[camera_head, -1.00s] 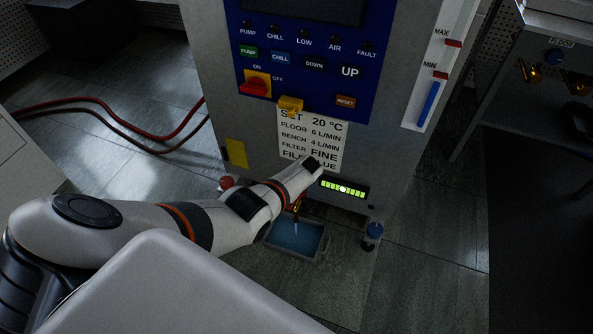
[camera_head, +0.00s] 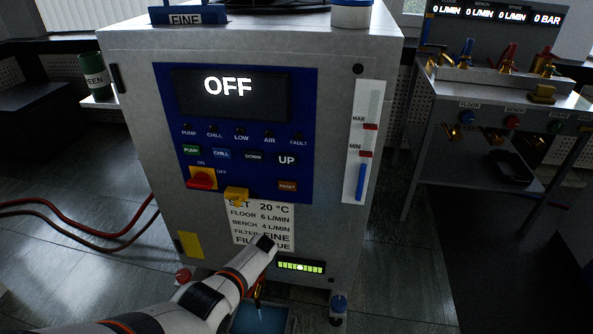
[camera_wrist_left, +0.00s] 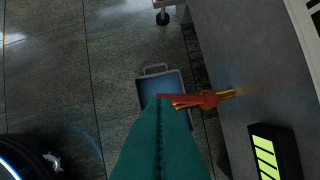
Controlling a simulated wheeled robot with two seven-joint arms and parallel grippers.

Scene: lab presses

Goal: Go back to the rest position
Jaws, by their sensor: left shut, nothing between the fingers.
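My left arm (camera_head: 215,295) comes in from the bottom left of the head view, its wrist in front of the lower part of the grey machine (camera_head: 130,150). Its fingers do not show clearly there. In the left wrist view my left gripper (camera_wrist_left: 158,100) is shut and empty, with teal fingers pressed together. Their tips appear close to a red-handled brass tap (camera_wrist_left: 205,99) on the machine; I cannot tell if they touch it. A grey tray (camera_wrist_left: 146,73) with blue liquid lies on the floor below. My right gripper is not in view.
The machine's display (camera_head: 228,88) reads OFF. A steel bench (camera_head: 490,90) with taps stands at the right. Red hoses (camera_head: 90,235) cross the floor at the left. Floor at the right of the machine (camera_head: 400,270) is clear.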

